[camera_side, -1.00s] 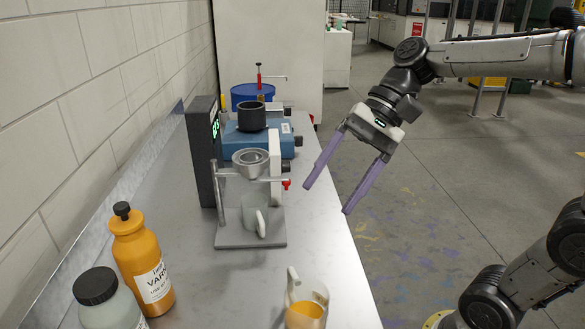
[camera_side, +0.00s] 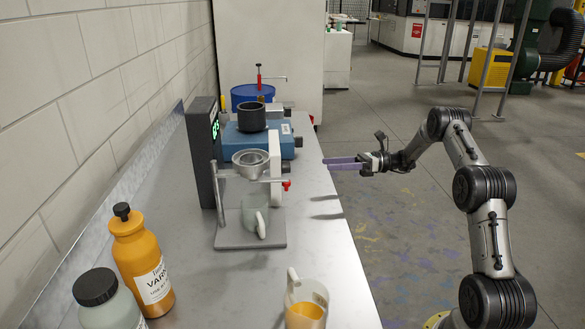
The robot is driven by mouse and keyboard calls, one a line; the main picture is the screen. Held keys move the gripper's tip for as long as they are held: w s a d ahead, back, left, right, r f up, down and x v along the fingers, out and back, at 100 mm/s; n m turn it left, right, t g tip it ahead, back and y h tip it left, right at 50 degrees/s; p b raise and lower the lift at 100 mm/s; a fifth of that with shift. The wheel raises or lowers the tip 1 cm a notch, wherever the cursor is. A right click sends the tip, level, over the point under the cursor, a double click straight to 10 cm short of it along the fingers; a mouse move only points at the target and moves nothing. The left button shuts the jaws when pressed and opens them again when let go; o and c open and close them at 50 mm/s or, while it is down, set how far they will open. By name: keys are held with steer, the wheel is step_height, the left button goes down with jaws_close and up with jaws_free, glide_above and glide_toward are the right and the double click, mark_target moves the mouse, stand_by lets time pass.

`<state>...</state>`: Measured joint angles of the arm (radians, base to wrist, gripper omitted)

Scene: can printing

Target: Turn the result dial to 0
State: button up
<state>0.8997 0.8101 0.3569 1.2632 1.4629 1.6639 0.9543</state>
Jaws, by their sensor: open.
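My gripper (camera_side: 326,163) has long purple fingers. It points left over the right edge of the table, open and empty, and its fingers overlap closely from this angle. To its left stands a blue machine (camera_side: 258,140) with a black knob (camera_side: 298,141) on its right side; the fingers are apart from it. A white disc (camera_side: 275,166) stands edge-on in front of the blue machine. No dial marked as the result dial is readable here, so I cannot tell which part it is or its setting. A black display (camera_side: 203,150) shows small green digits, hard to read.
A stand with a funnel cup (camera_side: 251,163) and red-tipped valve (camera_side: 286,185) holds a mug (camera_side: 254,217) on its base. A jug of orange liquid (camera_side: 306,302) is at the front; a varnish bottle (camera_side: 142,260) and grey jar (camera_side: 108,303) are front left.

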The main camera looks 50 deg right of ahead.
mark_target(285, 168)
steer(key=shift+t, duration=0.3)
steer(key=x, duration=0.8)
steer(key=f+x, duration=0.1)
steer(key=x, duration=0.3)
steer(key=shift+w, duration=0.35)
jaws_close()
